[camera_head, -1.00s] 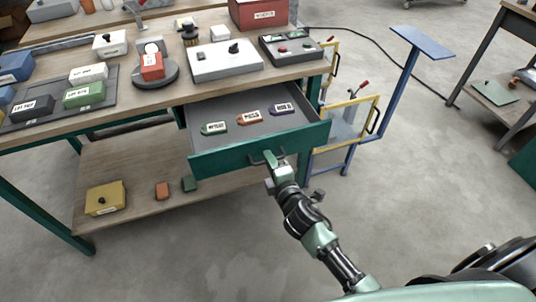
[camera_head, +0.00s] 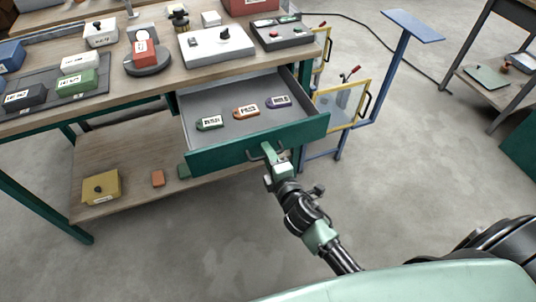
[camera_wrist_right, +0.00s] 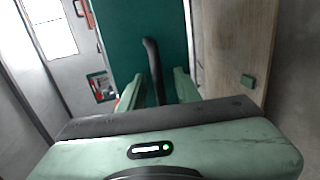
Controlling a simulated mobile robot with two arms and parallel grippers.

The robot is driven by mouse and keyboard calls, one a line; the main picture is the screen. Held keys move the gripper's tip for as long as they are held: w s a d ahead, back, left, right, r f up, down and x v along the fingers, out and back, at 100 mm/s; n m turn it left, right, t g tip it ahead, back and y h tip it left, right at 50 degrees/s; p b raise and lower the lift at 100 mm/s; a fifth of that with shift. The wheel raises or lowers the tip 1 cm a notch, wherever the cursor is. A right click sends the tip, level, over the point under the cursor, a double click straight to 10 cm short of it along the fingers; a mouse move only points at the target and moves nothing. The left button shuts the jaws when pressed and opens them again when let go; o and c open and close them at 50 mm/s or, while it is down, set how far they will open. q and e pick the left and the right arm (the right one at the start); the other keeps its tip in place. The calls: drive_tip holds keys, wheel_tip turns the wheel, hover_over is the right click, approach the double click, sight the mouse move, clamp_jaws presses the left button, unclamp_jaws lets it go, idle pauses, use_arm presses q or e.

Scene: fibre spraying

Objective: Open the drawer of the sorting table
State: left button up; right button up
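The sorting table's drawer (camera_head: 224,155) has a green front and stands well out from under the wooden top (camera_head: 140,92). Inside lie a green tag (camera_head: 210,123), an orange tag (camera_head: 246,112) and a purple tag (camera_head: 278,102). My right gripper (camera_head: 274,160) is at the dark handle in the middle of the drawer front. In the right wrist view, the handle (camera_wrist_right: 153,65) stands between the two pale green fingers of my right gripper (camera_wrist_right: 157,88). The exact finger contact is hard to make out. My left gripper is not in view.
A blue stand with a yellow-framed panel (camera_head: 363,98) is close to the drawer's right side. Open floor lies in front of the drawer.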

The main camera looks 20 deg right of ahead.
drive_tip(key=shift+s, duration=0.1)
drive_tip(key=v, duration=0.7)
drive_tip(key=shift+s+b, duration=0.3)
drive_tip(key=shift+s, duration=0.05)
drive_tip(key=s+d+f+m+g, duration=0.1)
drive_tip(key=s+f+m+g, duration=0.25)
drive_tip(key=f, duration=0.75)
drive_tip(key=s+f+m+g, duration=0.2)
drive_tip(key=s+f, duration=0.3)
drive_tip(key=f, duration=0.5)
drive_tip(key=s+d+f+m+g, duration=0.1)
drive_tip(key=s+f+m+g, duration=0.3)
drive_tip(key=f, duration=0.7)
drive_tip(key=s+d+f+m+g, duration=0.1)
drive_tip(key=s+f+m, duration=0.1)
drive_tip(key=s+f, duration=0.3)
drive_tip(key=s+d+f+m+g, duration=0.1)
drive_tip(key=s+f, duration=0.3)
drive_tip(key=s, duration=0.8)
drive_tip(key=s+d+f+m+g, duration=0.2)
drive_tip(key=s+f, duration=0.3)
drive_tip(key=s, duration=0.4)
drive_tip(key=shift+f+m+g+h, duration=0.3)
drive_tip(key=shift+m+g, duration=0.25)
drive_tip(key=shift+m, duration=0.2)
